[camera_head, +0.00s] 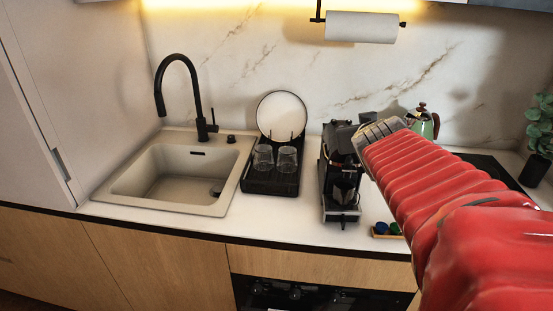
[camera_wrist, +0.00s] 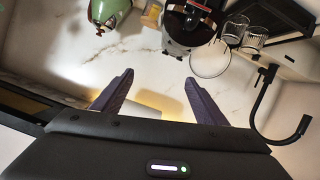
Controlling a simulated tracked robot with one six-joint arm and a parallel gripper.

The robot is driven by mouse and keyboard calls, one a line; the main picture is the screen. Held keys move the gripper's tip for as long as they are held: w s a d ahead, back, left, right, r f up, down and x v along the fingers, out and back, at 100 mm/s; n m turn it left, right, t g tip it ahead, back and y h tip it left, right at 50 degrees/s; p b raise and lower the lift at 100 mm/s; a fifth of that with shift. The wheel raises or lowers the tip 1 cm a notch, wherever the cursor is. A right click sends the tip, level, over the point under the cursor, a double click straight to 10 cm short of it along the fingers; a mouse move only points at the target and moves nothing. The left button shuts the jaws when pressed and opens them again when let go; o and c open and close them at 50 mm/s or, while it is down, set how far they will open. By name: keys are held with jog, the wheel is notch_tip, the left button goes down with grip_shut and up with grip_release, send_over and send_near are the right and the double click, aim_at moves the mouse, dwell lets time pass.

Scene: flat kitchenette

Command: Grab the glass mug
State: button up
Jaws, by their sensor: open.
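Two clear glass mugs stand side by side in the black dish rack (camera_head: 270,186), the left mug (camera_head: 263,157) and the right mug (camera_head: 287,160). Whether either has a handle is too small to tell. In the wrist view, where the room looks upside down, two glasses (camera_wrist: 235,28) show at the top right. My gripper (camera_wrist: 159,80) is open, with nothing between its two fingers. In the head view it is at the end of my red arm, in front of the coffee machine's top and to the right of the mugs, apart from them.
A black coffee machine (camera_head: 340,190) stands right of the rack. A round plate (camera_head: 281,115) stands upright at the rack's back. The sink (camera_head: 180,175) with a black faucet (camera_head: 198,105) is left. A green kettle (camera_head: 424,124) and small colored items (camera_head: 387,229) are right.

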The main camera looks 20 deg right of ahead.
jog(key=d+r, duration=0.1)
jog(key=d, duration=0.3)
jog(key=n+t+y, duration=0.2)
jog(key=n+y, duration=0.1)
jog(key=y, duration=0.4)
send_near(348, 195)
jog(key=v, duration=0.3)
jog(key=shift+w, duration=0.1)
jog(key=shift+x, duration=4.25)
